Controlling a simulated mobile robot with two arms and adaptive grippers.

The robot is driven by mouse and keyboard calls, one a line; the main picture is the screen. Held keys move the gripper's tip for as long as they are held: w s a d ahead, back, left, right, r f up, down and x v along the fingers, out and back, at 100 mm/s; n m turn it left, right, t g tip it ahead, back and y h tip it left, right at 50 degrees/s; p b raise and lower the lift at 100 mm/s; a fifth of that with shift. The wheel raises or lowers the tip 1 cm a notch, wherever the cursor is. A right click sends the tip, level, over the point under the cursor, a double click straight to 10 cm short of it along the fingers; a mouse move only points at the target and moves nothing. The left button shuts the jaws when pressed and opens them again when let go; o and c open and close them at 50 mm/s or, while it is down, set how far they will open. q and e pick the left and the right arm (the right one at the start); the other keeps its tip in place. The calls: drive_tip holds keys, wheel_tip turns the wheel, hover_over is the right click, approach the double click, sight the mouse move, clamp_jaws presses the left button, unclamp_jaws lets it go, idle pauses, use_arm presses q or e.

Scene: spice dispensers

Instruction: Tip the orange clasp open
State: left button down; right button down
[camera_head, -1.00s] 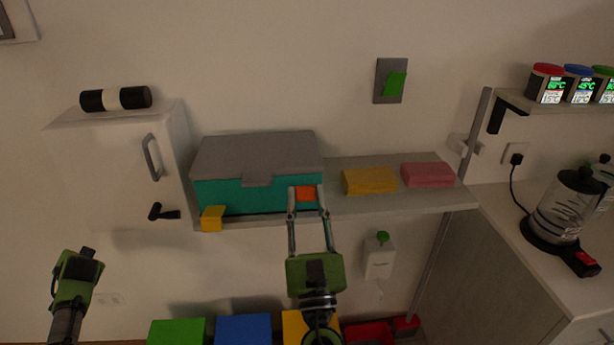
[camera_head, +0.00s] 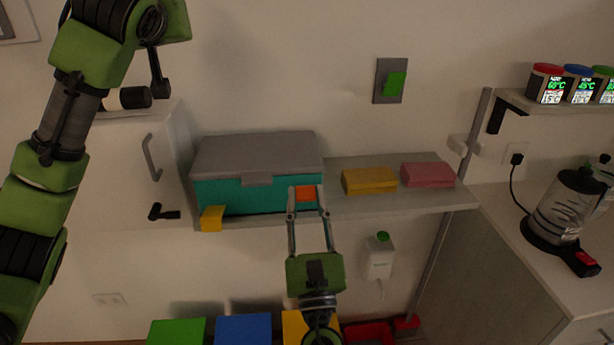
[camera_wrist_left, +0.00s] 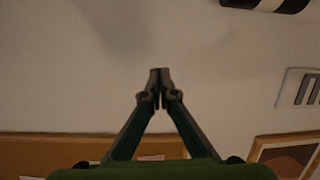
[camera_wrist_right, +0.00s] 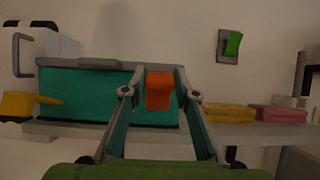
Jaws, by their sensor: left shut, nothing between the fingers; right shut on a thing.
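The orange clasp (camera_head: 306,194) sits at the right end of the front of a teal box (camera_head: 222,197) with a grey lid (camera_head: 255,152). The lid is down. My right gripper (camera_head: 307,189) has its fingers on both sides of the clasp and is shut on it; the right wrist view shows the clasp (camera_wrist_right: 159,90) between the fingertips (camera_wrist_right: 158,76). A yellow clasp (camera_head: 212,218) juts out at the box's lower left front. My left gripper (camera_wrist_left: 160,84) is shut and empty, in front of bare wall in the left wrist view.
The box stands on a wall shelf (camera_head: 395,201), beside a yellow block (camera_head: 369,181) and a pink block (camera_head: 428,175). A white cabinet (camera_head: 168,140) stands left of the box, with a black cylinder (camera_head: 136,97) on top. Coloured bins (camera_head: 243,329) are below.

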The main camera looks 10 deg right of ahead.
use_arm(q)
drive_tip(key=s+d+f+m+g+h, duration=0.1)
drive_tip(key=s+d+f, duration=0.15)
drive_tip(key=d, duration=0.45)
drive_tip(key=s+d+f+g+h, duration=0.1)
drive_tip(key=s+d, duration=0.3)
drive_tip(key=d, duration=0.3)
drive_tip(key=m+g, duration=0.1)
drive_tip(key=g, duration=0.1)
hover_over(305, 200)
wheel_tip(305, 200, down, 9)
drive_tip(key=s+f+g+y, duration=0.1)
drive_tip(key=s+f, duration=0.4)
drive_tip(key=f, duration=0.1)
drive_tip(key=x, duration=0.9)
drive_tip(key=shift+w+d+f, duration=0.15)
drive_tip(key=shift+w+d, duration=0.15)
